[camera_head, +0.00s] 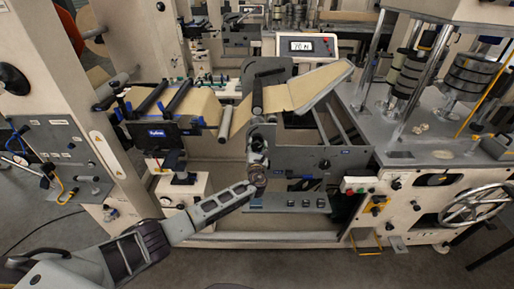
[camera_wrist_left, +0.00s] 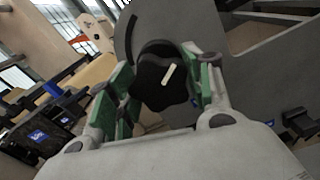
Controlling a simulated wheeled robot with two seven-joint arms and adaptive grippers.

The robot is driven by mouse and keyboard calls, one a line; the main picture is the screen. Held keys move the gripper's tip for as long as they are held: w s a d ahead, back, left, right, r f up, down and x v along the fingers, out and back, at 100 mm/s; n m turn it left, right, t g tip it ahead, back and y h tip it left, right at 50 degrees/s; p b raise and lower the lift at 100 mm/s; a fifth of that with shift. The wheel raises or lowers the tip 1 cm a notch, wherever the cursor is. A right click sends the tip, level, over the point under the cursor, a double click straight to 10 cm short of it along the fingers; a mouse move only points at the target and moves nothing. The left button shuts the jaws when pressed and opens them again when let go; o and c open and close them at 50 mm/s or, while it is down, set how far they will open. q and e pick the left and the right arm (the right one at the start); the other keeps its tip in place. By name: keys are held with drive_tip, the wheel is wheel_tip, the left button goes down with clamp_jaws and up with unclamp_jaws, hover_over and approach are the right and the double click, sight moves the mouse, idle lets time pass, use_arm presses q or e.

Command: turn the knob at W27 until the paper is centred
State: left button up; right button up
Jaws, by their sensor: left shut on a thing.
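My left gripper (camera_head: 257,178) reaches up from the lower left to the front of the grey machine plate. In the left wrist view, its green-padded fingers (camera_wrist_left: 160,85) are shut on a black lobed knob (camera_wrist_left: 157,84), one finger on each side. A pale pointer line on the knob tilts to the right of upright. A dark curved slot shows on the plate above it. The brown kraft paper (camera_head: 197,103) runs over dark rollers at the left and up a sloping panel (camera_head: 306,86) at the right. No W27 label is readable. My right gripper is not in view.
A display (camera_head: 300,46) above the paper reads about 70 N. A control box with buttons (camera_head: 361,188) and a spoked handwheel (camera_head: 477,205) stand at the right. A blue-labelled dark block (camera_head: 158,134) sits left of the gripper. Grey floor lies open in front.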

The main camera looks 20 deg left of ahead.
use_arm(q)
drive_tip(key=shift+f, duration=0.1)
drive_tip(key=shift+m, duration=2.9)
drive_tip(key=o, duration=1)
drive_tip(key=shift+o, duration=0.2)
drive_tip(key=shift+s, duration=0.15)
drive_tip(key=shift+s+d, duration=0.2)
drive_tip(key=shift+s, duration=0.35)
drive_tip(key=shift+v, duration=2.8)
